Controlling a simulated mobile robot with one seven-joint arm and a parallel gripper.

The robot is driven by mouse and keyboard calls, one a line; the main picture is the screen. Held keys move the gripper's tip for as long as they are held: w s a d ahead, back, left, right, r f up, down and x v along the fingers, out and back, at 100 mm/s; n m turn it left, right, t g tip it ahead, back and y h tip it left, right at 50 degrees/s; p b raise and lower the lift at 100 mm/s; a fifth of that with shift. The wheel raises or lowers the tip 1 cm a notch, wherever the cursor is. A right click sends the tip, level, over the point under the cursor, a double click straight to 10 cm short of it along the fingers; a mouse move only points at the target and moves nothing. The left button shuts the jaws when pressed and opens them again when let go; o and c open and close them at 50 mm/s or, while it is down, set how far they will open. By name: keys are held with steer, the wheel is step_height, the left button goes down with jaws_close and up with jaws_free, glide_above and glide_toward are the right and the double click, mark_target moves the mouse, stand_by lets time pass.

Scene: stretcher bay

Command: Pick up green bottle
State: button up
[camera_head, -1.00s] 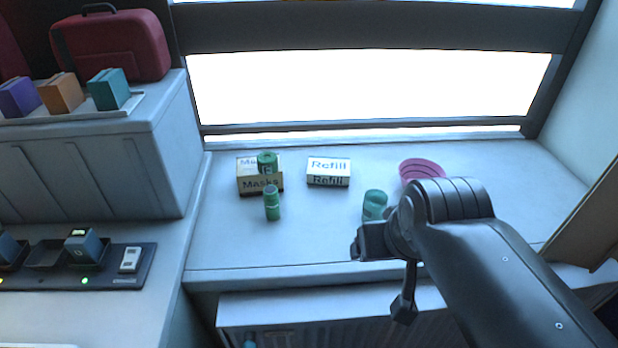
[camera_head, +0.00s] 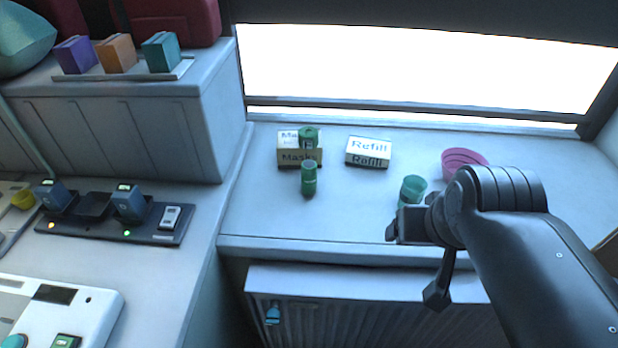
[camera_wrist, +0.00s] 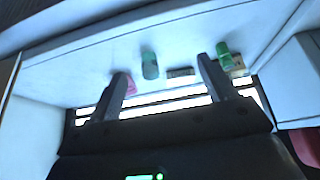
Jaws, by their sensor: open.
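The green bottle (camera_head: 308,180) stands upright on the pale counter (camera_head: 345,217), in front of the Masks box (camera_head: 299,158). A second green item (camera_head: 308,137) shows at that box's top; whether it is on or behind it I cannot tell. A green cup (camera_head: 413,188) stands further right, partly hidden by my arm. My gripper (camera_head: 416,262) is at the counter's front edge, right of the bottle, open and apart from it. In the wrist view, the open fingers (camera_wrist: 162,70) have the cup (camera_wrist: 149,66) between them in the picture, and the green bottle (camera_wrist: 222,50) shows beyond the right finger.
A Refill box (camera_head: 368,152) and a pink bowl (camera_head: 463,160) stand towards the back by the window. A raised cabinet (camera_head: 160,120) bounds the counter on the left. A charger strip (camera_head: 100,226) lies on the lower left surface. The counter around the bottle's front is clear.

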steer(key=shift+c, duration=0.5)
steer(key=shift+c, duration=0.8)
steer(key=g, duration=0.1)
glide_above(309, 175)
steer(key=s, duration=0.2)
step_height(309, 175, down, 10)
steer(key=shift+w+a+f, duration=0.1)
steer(key=shift+a+f, duration=0.05)
steer(key=shift+f, duration=0.05)
steer(key=x, duration=1)
steer(key=shift+f, duration=0.15)
